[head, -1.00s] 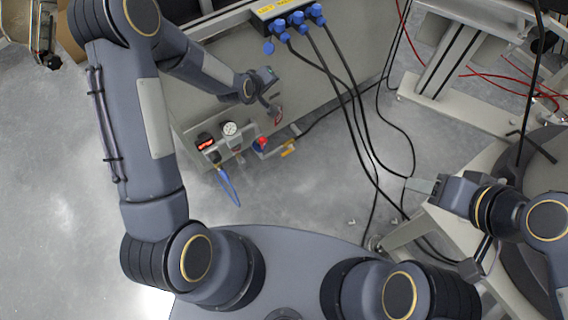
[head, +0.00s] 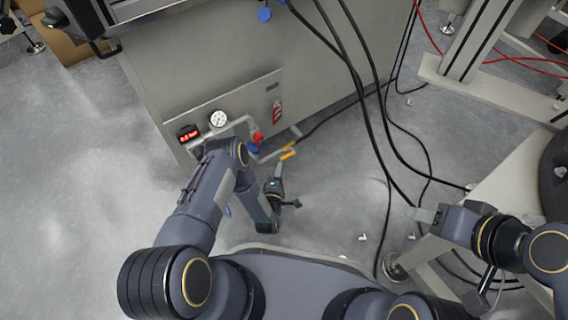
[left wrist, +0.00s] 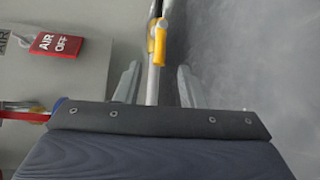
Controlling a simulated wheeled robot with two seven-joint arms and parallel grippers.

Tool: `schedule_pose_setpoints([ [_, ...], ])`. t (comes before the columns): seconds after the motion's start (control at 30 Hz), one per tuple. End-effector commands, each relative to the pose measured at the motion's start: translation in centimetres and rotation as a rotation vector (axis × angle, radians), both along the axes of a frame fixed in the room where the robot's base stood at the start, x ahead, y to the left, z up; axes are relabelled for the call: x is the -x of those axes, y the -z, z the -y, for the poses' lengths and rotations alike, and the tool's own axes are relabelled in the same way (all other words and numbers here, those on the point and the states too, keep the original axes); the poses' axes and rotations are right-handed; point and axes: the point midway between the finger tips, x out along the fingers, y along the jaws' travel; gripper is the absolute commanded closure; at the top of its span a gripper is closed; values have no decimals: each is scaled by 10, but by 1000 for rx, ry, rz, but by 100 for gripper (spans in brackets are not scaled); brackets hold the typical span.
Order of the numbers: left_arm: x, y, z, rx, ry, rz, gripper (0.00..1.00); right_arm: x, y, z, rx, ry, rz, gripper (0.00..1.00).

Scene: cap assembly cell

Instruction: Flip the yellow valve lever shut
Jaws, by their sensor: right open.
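The yellow valve lever (head: 288,154) sits at the end of a pale pipe low in front of the grey cabinet. It also shows in the left wrist view (left wrist: 159,45), lying close to the pipe's line. My left gripper (head: 279,168) is just below the lever in the head view. In the left wrist view its two grey fingers (left wrist: 156,82) are apart, with the pipe between them and the lever just beyond; I see no contact. My right gripper (head: 413,213) is open at the right, far from the lever.
A red-and-blue fitting (head: 256,142), a round gauge (head: 218,118) and a red-lit display (head: 188,133) sit along the pipework. A red AIR OFF tag (left wrist: 57,44) hangs on the cabinet (head: 200,65). Black cables (head: 372,100) run down to the floor.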

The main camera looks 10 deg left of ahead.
Motion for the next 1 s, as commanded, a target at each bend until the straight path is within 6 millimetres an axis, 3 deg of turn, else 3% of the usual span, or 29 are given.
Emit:
schedule_pose_setpoints([
  [0.3,-50,9,1,-3,3,1,64,0,25,0,0,0,0,50],
  [0.5,-61,8,1,-2,3,-2,64,0,28,0,0,0,0,50],
  [0.73,-62,8,1,-3,3,-2,64,0,27,0,0,0,0,50],
  [1.0,-62,8,1,-3,3,-3,99,0,27,0,0,0,0,50],
])
